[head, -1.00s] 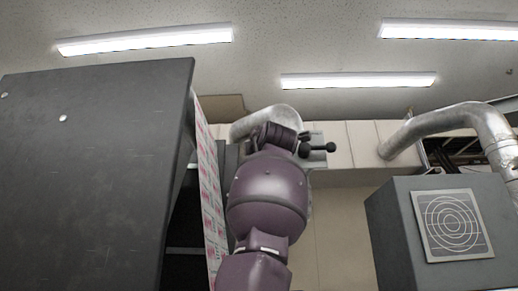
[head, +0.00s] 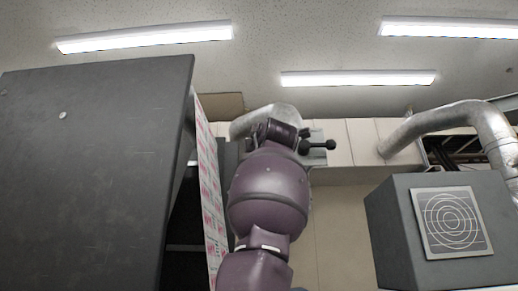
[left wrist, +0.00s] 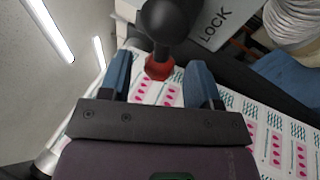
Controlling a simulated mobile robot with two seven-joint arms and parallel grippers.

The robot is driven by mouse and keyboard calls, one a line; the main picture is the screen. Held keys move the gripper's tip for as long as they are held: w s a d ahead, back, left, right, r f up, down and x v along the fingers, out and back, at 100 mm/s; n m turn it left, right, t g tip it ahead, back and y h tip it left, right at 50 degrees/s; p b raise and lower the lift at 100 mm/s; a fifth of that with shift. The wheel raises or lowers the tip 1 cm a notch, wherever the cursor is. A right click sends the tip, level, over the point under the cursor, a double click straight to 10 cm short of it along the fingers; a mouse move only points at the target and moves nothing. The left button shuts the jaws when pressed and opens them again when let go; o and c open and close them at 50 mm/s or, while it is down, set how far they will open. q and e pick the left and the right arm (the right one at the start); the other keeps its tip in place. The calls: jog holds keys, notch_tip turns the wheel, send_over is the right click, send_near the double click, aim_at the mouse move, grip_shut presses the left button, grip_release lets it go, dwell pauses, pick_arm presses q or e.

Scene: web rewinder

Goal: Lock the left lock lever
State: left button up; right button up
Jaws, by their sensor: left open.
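In the left wrist view, a lock lever with a dark rounded knob (left wrist: 170,20) and a red collar (left wrist: 158,68) comes down from the top edge. A grey plate marked LOCK (left wrist: 213,22) is beside it. My left gripper (left wrist: 157,64) is open. Its two blue fingers are on either side of the red end of the lever, and I cannot tell whether they touch it. In the head view, a black-knobbed lever (head: 330,145) shows on a grey bracket just right of my purple arm. My right gripper is out of view.
A large dark panel (head: 90,170) stands at the left, with a printed web (head: 210,190) along its right edge. A grey box with a round target pattern (head: 455,222) and a silver duct (head: 470,118) are at the right. Open space lies between arm and box.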

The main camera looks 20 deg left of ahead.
pick_arm(q)
jog(key=b+v, duration=0.3)
jog(key=v, duration=0.7)
jog(key=shift+s+b, duration=0.2)
jog(key=shift+b, duration=0.2)
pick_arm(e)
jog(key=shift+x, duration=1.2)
pick_arm(q)
jog(key=shift+d+f, duration=0.1)
jog(key=shift+d, duration=0.05)
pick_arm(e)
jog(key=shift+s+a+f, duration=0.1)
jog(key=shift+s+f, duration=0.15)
